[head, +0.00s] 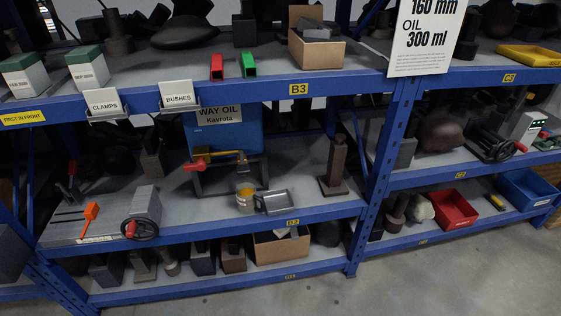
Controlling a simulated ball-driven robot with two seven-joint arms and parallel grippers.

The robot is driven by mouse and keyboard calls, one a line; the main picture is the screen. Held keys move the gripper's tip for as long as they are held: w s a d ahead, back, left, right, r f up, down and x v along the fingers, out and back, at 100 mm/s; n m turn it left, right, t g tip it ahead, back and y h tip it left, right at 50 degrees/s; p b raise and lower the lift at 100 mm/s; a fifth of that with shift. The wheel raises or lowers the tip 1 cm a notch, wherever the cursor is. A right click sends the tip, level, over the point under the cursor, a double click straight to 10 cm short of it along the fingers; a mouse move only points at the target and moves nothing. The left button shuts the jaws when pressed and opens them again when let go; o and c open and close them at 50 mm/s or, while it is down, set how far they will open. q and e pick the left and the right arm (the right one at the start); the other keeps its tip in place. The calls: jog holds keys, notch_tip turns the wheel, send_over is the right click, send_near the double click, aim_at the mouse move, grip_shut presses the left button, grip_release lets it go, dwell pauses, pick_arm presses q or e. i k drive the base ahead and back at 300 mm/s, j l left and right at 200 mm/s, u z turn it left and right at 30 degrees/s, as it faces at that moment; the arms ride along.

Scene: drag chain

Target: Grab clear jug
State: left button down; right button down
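A small jug-like vessel (245,205) stands on the middle shelf of the left rack, near the front edge. It looks pale and see-through, with yellow at its top, but it is too small to tell its material or contents for sure. A grey scoop-like tray (278,202) lies close to its right; I cannot tell if they touch. Neither of my grippers shows in the head view.
A blue WAY OIL container (226,138) on a stand with a red-handled tap (196,165) is behind the vessel. The shelf B3 edge (340,88) overhangs above.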

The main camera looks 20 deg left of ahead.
aim_at(247, 198)
jog(key=i+u, duration=0.1)
jog(key=u, duration=0.25)
jog(key=l+u, duration=0.1)
jog(key=u, duration=0.3)
jog(key=i+l+u, duration=0.1)
jog(key=u, duration=0.25)
